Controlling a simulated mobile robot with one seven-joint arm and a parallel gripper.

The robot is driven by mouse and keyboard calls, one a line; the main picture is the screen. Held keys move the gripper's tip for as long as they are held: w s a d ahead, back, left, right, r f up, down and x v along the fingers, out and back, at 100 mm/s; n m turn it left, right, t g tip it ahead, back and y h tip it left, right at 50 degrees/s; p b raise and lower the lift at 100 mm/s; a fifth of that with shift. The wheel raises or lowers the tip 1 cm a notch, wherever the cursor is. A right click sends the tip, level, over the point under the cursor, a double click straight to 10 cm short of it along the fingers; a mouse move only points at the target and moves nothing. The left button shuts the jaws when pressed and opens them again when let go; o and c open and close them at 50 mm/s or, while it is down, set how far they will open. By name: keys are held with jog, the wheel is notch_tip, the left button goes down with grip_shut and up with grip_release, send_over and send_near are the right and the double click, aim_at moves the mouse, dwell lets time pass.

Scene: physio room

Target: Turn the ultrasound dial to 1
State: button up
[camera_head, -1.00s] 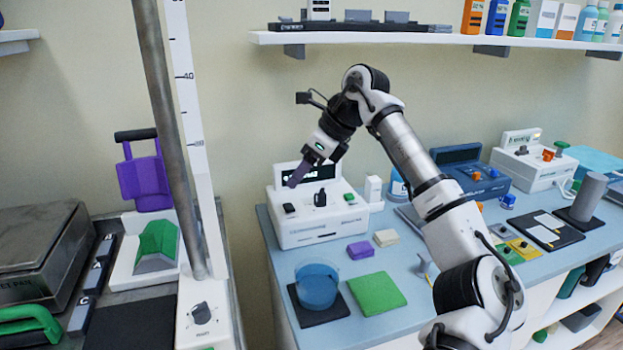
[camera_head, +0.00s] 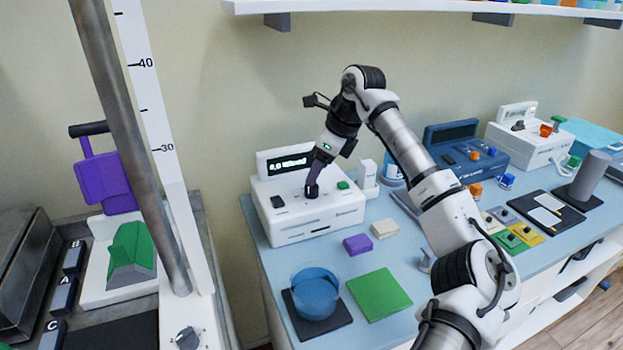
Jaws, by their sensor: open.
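A white tabletop unit (camera_head: 292,218) with a lit dark display (camera_head: 290,163) stands at the left back of the blue bench; I take it to be the ultrasound unit. The display seems to begin with 0.0, but the rest is too small to read. Its black dial (camera_head: 312,193) is on the top face, between a black switch and a green button. My gripper (camera_head: 312,184) points down at the dial with its purple fingers at the dial's top. The fingers partly hide the dial, so its pointer and any contact cannot be made out. The jaws are open.
A purple block (camera_head: 357,244) and a cream block (camera_head: 385,229) lie in front of the unit. A blue bowl (camera_head: 315,301) and a green pad (camera_head: 379,294) are nearer the front edge. A blue unit (camera_head: 465,157) stands to the right. A metal pole (camera_head: 130,140) rises at left.

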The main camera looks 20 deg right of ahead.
aim_at(312, 188)
jog(key=shift+p+x, duration=0.4)
jog(key=shift+x, duration=2.25)
jog(key=c, duration=1)
